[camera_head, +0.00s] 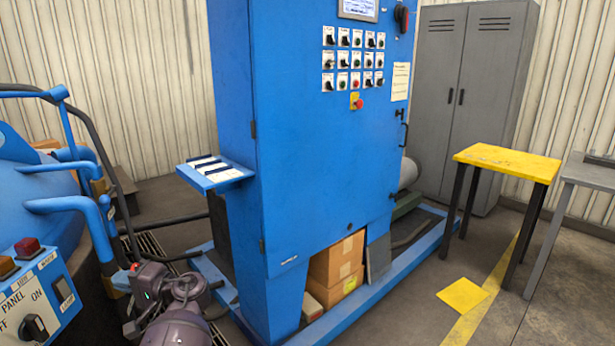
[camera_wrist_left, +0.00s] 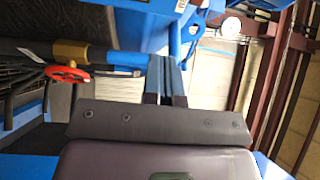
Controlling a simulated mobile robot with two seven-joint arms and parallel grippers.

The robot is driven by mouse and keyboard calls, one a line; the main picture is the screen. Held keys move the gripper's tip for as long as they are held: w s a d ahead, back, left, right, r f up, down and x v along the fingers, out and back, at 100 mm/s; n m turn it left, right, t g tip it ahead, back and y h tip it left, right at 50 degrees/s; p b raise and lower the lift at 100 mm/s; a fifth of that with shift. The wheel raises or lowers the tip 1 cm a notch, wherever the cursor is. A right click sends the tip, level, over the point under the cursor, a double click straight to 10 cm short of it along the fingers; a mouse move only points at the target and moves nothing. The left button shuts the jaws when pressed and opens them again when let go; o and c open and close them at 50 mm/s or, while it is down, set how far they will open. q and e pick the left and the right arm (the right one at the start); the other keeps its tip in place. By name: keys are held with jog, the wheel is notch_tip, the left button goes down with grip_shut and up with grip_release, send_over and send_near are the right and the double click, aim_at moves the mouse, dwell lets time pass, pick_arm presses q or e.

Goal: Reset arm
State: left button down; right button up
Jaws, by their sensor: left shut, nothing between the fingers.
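My left arm is low at the left of the head view, beside the control panel box (camera_head: 38,298) of the blue furnace. My left gripper shows clearly in the left wrist view (camera_wrist_left: 166,78), with its two fingers side by side and shut, nothing between them. In the head view its fingers are hard to make out beyond my wrist. My right arm and gripper are not in view.
A tall blue control cabinet (camera_head: 310,150) with switches stands ahead, with cardboard boxes (camera_head: 337,268) in its lower opening. The blue furnace (camera_head: 30,190) with rails is at left. A yellow table (camera_head: 508,162), grey locker (camera_head: 470,95) and grey table (camera_head: 590,172) stand right. Floor at lower right is open.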

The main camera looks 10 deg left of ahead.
pick_arm(q)
jog(key=w+d+m+t+h, duration=0.2)
jog(key=w+d+t+h, duration=0.3)
jog(key=w+t, duration=0.3)
jog(key=s+d+f+m+t+h, duration=0.1)
jog(key=s+d+f+t+h, duration=0.55)
jog(key=d+h, duration=0.25)
jog(key=s+d+f+g+h, duration=0.1)
jog(key=s+f, duration=0.3)
jog(key=s, duration=0.6)
jog(key=s+d+f+n+g+h+p, duration=0.1)
jog(key=s+f, duration=0.4)
jog(key=s, duration=0.6)
jog(key=s+d+f+g+h+p, duration=0.1)
jog(key=s+d+f+h, duration=0.1)
jog(key=s, duration=0.9)
notch_tip(320, 180, down, 2)
jog(key=shift+d+f+h, duration=0.2)
jog(key=shift+d+h, duration=0.1)
jog(key=shift+d, duration=0.45)
